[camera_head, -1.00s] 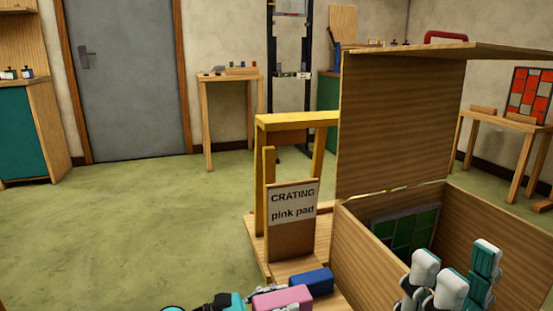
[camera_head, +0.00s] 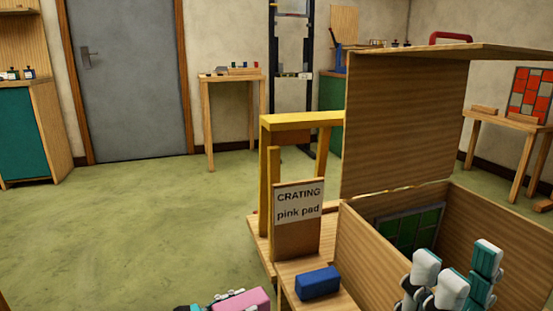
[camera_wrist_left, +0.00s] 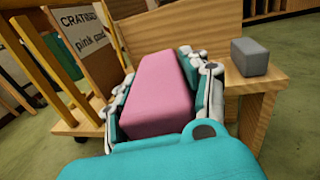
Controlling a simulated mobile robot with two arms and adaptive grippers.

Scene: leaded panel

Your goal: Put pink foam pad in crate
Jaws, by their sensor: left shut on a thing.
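The pink foam pad (camera_head: 245,300) is at the bottom edge of the head view. My left gripper (camera_wrist_left: 157,95) is shut on it, with its fingers along both long sides, in the left wrist view. The pad is held beside the small wooden stand, left of it in the head view. The wooden crate (camera_head: 372,258) stands at the right with its lid (camera_head: 405,125) raised. A panel with green panes (camera_head: 415,228) leans inside it; the crate's floor is hidden. My right gripper (camera_head: 457,270) is empty with its fingers apart, in front of the crate's opening.
A blue block (camera_head: 318,283) lies on the stand (camera_head: 290,270); a grey block (camera_wrist_left: 250,57) shows on the stand in the left wrist view. A sign reading "CRATING pink pad" (camera_head: 298,205) and a yellow frame (camera_head: 300,121) stand behind. Open floor lies left.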

